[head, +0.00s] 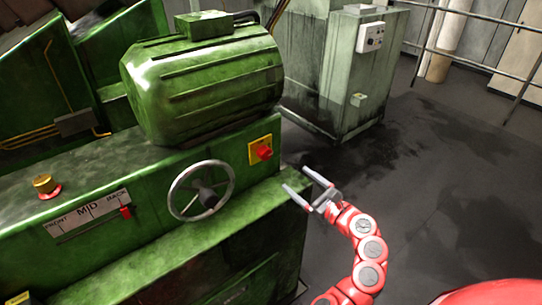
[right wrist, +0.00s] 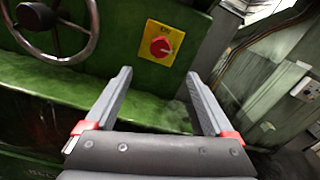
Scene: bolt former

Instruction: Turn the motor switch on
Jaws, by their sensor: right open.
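The motor switch is a red rotary knob (head: 264,152) on a yellow plate (head: 255,144), on the front face of the green machine below the motor. In the right wrist view the knob (right wrist: 161,47) sits ahead of my jaws, a little above the line between the fingertips, with lettering above it on the yellow plate. My right gripper (head: 301,186) is open and empty, to the right of and below the switch in the head view, apart from it. My left gripper does not show.
A spoked handwheel (head: 202,190) is left of the switch. A green ledge (head: 240,219) juts out below it. A grey-green cabinet (head: 330,85) stands behind. Open floor lies at right.

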